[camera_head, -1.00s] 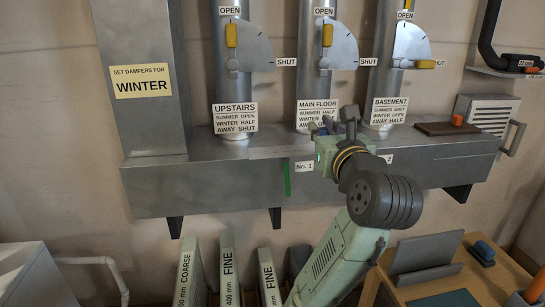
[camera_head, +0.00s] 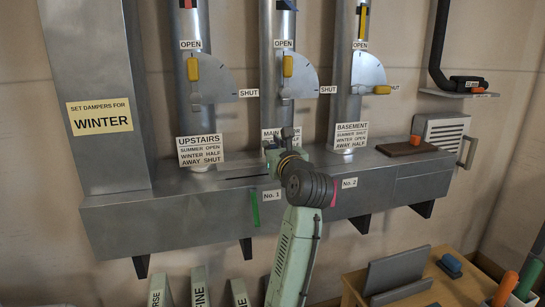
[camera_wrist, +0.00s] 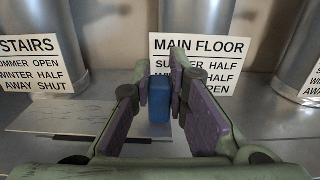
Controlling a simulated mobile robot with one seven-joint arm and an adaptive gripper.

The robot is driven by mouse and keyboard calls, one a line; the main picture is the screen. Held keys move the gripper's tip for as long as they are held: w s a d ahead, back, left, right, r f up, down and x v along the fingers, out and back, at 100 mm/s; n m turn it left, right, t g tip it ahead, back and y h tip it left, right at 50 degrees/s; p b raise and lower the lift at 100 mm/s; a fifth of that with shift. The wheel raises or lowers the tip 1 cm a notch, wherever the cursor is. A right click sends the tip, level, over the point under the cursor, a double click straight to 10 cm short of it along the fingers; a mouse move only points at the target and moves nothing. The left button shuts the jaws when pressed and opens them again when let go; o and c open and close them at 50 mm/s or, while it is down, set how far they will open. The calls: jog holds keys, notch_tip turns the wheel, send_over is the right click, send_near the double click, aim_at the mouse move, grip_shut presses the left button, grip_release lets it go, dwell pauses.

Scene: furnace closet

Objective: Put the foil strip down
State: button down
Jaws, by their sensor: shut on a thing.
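My gripper (camera_head: 283,140) is above the top of the long grey duct, in front of the MAIN FLOOR pipe. In the wrist view my gripper (camera_wrist: 161,88) is shut on a small blue block (camera_wrist: 160,101), upright between the fingertips. A thin, pale metallic sheet (camera_wrist: 50,118) shows below and left of the block, flat along the duct top, with a dark slot or bar near its front edge. I cannot tell whether this sheet is the foil strip, or whether it is joined to the block.
The duct (camera_head: 170,220) has a green tab (camera_head: 255,208) and a pink tab (camera_head: 334,193) on its front. A brown board (camera_head: 407,148) with an orange block lies at its right. Damper pipes rise behind. A wooden desk (camera_head: 455,290) stands at lower right.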

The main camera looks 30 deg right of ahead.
jog(key=c, duration=2.4)
grip_release()
jog(key=shift+w+f, duration=0.1)
jog(key=shift+f, duration=1.7)
jog(key=c, duration=2.4)
grip_release()
jog(key=shift+f, duration=0.1)
